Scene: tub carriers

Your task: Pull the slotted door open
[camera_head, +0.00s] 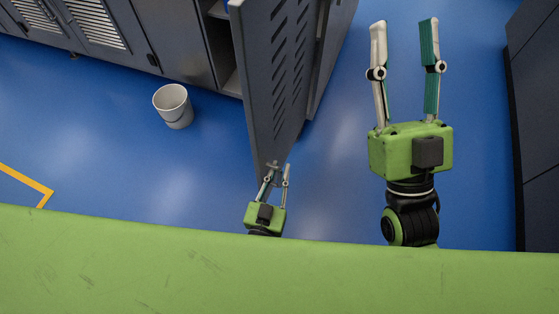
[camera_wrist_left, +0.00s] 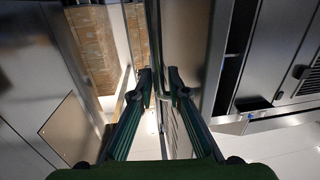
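The slotted door (camera_head: 270,75) is dark grey with rows of slots and stands swung out from its cabinet, with the dark interior showing beside it. A small handle (camera_head: 272,164) sits near its free edge. My left gripper (camera_head: 278,169) is at that edge, its fingers narrowed around the handle. In the left wrist view the fingertips (camera_wrist_left: 160,78) close in from both sides of the handle at the door's edge; the exact contact is partly hidden. My right gripper (camera_head: 404,24) is open and empty, to the right of the door, over the floor.
A white bucket (camera_head: 173,107) stands on the blue floor left of the door. More grey cabinets (camera_head: 95,25) line the back left. A dark cabinet (camera_head: 535,100) stands at the right edge. Floor between bucket and yellow line (camera_head: 28,182) is clear.

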